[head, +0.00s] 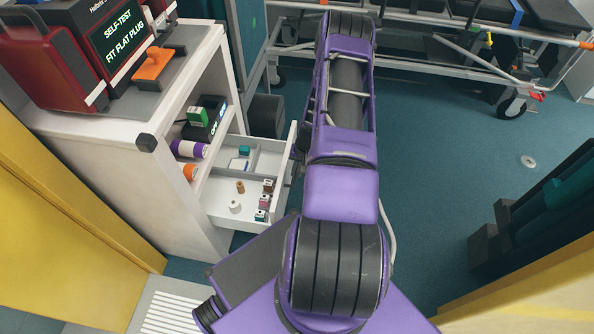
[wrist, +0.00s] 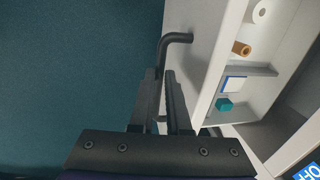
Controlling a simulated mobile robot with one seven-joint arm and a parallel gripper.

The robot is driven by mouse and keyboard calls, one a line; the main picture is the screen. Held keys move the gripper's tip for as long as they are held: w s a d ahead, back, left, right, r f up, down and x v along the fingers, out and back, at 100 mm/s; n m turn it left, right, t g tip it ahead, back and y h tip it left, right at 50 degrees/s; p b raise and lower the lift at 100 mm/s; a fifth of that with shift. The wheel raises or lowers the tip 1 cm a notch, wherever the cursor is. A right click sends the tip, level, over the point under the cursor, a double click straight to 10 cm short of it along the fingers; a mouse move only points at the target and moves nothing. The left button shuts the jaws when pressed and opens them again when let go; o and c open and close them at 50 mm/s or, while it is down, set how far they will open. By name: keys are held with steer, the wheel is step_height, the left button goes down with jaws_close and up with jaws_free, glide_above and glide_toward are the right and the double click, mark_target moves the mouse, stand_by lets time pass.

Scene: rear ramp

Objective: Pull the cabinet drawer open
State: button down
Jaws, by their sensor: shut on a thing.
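The white cabinet (head: 165,195) stands at the left in the head view. Its drawer (head: 284,175) is pulled well out, with its inside and contents showing. In the wrist view the drawer front (wrist: 208,45) carries a dark bar handle (wrist: 178,38) with a bent end. My gripper (wrist: 161,73) has its two dark fingers shut on this handle, one on each side. In the head view my arm hides most of the gripper and the handle.
The drawer holds a white roll (head: 235,206), a brown roll (head: 240,187), a teal block (head: 244,150) and several small bottles (head: 263,205). A wheeled stretcher (head: 450,55) stands at the back. Dark teal items (head: 545,205) are at the right. Floor between is clear.

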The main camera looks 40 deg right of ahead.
steer(key=c, duration=0.9)
jaws_free()
steer(key=shift+r, duration=0.1)
steer(key=r+p, duration=0.1)
steer(key=r, duration=0.4)
steer(key=s+d+r, duration=0.1)
steer(key=r, duration=0.5)
steer(key=s+d+r+p, duration=0.1)
steer(key=r, duration=0.5)
steer(key=shift+s+d+p, duration=0.1)
steer(key=shift+s+p, duration=0.1)
steer(key=shift+p, duration=0.1)
